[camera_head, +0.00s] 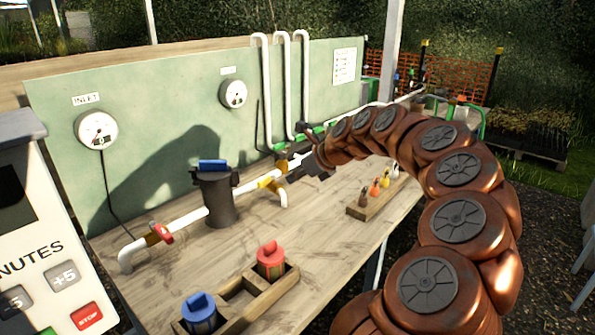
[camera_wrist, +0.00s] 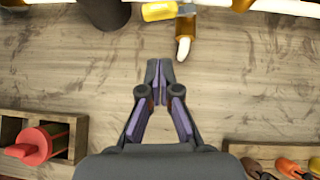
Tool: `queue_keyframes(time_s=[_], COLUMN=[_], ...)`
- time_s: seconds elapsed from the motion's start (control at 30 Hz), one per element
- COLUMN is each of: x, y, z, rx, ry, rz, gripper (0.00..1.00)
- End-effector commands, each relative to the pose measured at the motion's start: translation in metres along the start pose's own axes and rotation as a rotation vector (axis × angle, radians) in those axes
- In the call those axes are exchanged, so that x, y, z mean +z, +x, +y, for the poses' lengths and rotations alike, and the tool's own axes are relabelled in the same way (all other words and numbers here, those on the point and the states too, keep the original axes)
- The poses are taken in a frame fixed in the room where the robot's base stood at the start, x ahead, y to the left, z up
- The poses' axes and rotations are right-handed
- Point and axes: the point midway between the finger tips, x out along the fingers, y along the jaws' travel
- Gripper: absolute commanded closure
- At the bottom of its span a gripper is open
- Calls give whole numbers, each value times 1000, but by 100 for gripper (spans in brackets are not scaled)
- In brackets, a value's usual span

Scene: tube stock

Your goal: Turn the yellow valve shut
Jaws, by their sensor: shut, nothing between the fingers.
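The yellow valve handle (camera_head: 267,182) sits on the white pipe, right of the dark filter housing, above a short down-turned outlet. In the head view my gripper (camera_head: 298,172) is dark and partly hidden among the pipework and my arm.
A red valve (camera_head: 160,234) is on the pipe at left, before the dark filter housing (camera_head: 214,198). A wooden holder (camera_head: 238,303) with red and blue pieces stands at the bench front. A small rack (camera_head: 358,211) of coloured pieces is at right. Bare bench lies between.

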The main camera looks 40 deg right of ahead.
Motion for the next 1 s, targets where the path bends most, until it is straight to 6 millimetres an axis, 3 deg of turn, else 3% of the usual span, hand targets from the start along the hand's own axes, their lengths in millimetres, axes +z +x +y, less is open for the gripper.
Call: queue_keyframes(time_s=[0.33, 0.63, 1.0], x=[3, 21, 27], y=[60, 80, 86], z=[2, 1, 0], rx=[3, 3, 0], ry=[-2, -1, -1], rz=[0, 1, 0], gripper=[100, 100, 100])
